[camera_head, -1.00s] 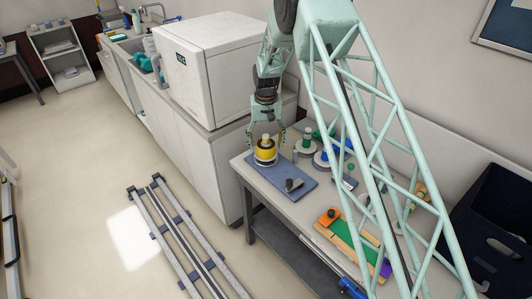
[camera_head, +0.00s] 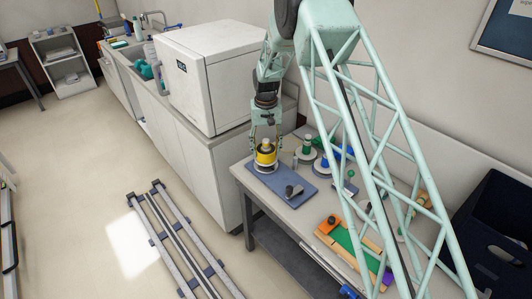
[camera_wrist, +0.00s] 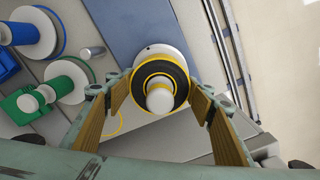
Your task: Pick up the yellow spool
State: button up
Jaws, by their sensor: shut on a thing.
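The yellow spool (camera_head: 266,158) stands upright at the back left end of a blue-grey board (camera_head: 298,198) on the table. It has a white base and a pale knob on top. In the wrist view the spool (camera_wrist: 178,68) is seen from above, with a dark ring edged in yellow around the white knob. My gripper (camera_head: 266,149) points down over it, with one finger on each side. In the wrist view the brown finger pads of my gripper (camera_wrist: 162,98) flank the spool, shut on it. Finger contact is partly hidden by the spool's top.
A green spool (camera_head: 306,146) and a blue spool (camera_head: 322,163) stand close to the right. A white box-shaped appliance (camera_head: 208,75) stands on the counter behind left.

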aim_at(266, 140)
notch_tip(266, 140, up, 9)
jog(key=shift+f, duration=0.1)
dwell(0.4)
